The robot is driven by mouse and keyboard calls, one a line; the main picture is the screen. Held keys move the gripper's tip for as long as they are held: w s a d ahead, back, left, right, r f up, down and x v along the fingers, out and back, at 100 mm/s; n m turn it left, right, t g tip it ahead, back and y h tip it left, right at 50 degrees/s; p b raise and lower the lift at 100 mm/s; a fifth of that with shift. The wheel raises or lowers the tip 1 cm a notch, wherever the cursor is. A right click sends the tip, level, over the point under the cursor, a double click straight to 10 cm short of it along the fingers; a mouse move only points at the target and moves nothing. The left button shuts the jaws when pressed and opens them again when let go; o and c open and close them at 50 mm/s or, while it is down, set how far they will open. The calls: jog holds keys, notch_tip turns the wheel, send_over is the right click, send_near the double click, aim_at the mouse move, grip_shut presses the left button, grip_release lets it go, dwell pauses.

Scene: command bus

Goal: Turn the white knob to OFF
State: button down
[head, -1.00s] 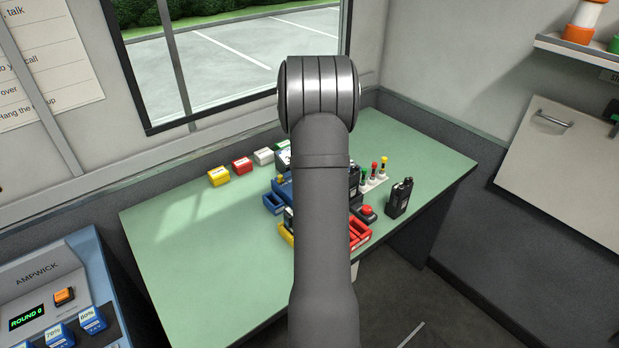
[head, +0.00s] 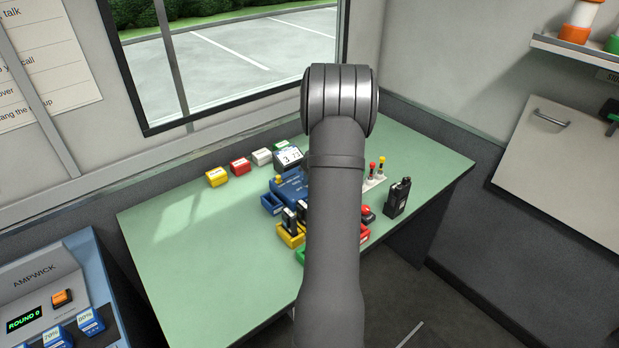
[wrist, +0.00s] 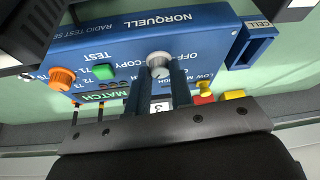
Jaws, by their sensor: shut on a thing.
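The white knob (wrist: 159,60) is on the blue NORQUELL radio test set (wrist: 205,22), seen upside down in the wrist view. My gripper (wrist: 160,72) has its two dark fingers on either side of the knob and is shut on it. The OFF lettering is printed just beyond the knob; exactly where the knob points is too small to tell. In the head view the blue test set (head: 290,186) is partly behind my arm, and my gripper and the knob are hidden.
On the set are an orange knob (wrist: 62,78), a green button (wrist: 104,72) and a yellow knob (wrist: 204,88). A blue CELL holder (wrist: 250,46) is beside it. On the green desk (head: 180,270) stand small coloured boxes and a black radio (head: 398,198). The desk's left part is clear.

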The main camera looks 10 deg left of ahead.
jog(key=shift+w+d+n+g, duration=0.1)
jog(key=shift+n+g, duration=0.5)
jog(key=shift+n, duration=0.9)
jog(key=c, duration=1.3)
grip_release()
jog(key=shift+r, duration=0.1)
jog(key=v, duration=1.7)
jog(key=shift+d, duration=0.35)
